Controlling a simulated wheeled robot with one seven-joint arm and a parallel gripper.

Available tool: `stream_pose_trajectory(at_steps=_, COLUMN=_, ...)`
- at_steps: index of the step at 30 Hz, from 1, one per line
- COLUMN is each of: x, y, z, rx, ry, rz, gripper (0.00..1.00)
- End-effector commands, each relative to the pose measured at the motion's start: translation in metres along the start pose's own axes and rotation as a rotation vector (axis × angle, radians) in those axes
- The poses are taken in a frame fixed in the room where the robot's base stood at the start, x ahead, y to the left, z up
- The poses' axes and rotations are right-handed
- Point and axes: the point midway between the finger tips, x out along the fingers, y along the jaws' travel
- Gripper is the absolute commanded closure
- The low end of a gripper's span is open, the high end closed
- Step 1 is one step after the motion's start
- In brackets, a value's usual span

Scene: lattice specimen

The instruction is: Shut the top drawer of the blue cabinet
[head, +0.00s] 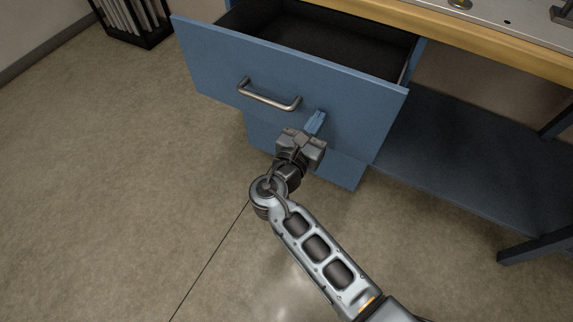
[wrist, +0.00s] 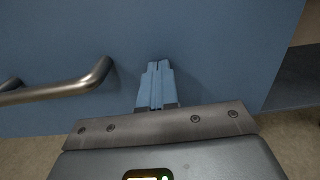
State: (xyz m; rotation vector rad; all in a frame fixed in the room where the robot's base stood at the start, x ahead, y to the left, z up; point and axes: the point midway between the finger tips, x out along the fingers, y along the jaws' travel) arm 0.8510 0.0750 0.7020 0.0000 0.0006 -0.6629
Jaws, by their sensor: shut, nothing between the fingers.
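The blue cabinet's top drawer (head: 215,62) is pulled out, and its dark inside shows in the head view. A metal bar handle (head: 268,97) is on its front; it also shows at the left of the wrist view (wrist: 60,92). My gripper (head: 316,121) is shut and empty, its blue fingertips pointing at the drawer front, right of and a little below the handle. In the wrist view the fingertips (wrist: 158,66) are at or very close to the blue panel; I cannot tell whether they touch. The lower cabinet front (head: 340,170) shows below the drawer, partly behind my arm.
A wooden-edged workbench top (head: 480,40) lies above the cabinet. A dark lower shelf (head: 460,160) and bench leg (head: 530,247) are at the right. A black rack (head: 135,22) stands at the back left. The floor (head: 110,190) at the left is clear.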

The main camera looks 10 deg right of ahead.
Motion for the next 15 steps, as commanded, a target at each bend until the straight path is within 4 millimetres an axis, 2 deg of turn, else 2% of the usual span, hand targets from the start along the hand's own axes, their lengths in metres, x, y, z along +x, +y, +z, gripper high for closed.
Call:
stream_pose_trajectory(at_steps=1, x=0.016, y=-0.001, z=0.0, rx=0.0, ry=-0.001, rz=-0.007, gripper=1.0)
stream_pose_trajectory(at_steps=6, x=0.064, y=-0.001, z=-0.002, rx=0.001, ry=-0.001, rz=-0.006, gripper=1.0)
stream_pose_trajectory(at_steps=15, x=0.138, y=-0.001, z=-0.002, rx=0.002, ry=-0.002, rz=-0.004, gripper=1.0)
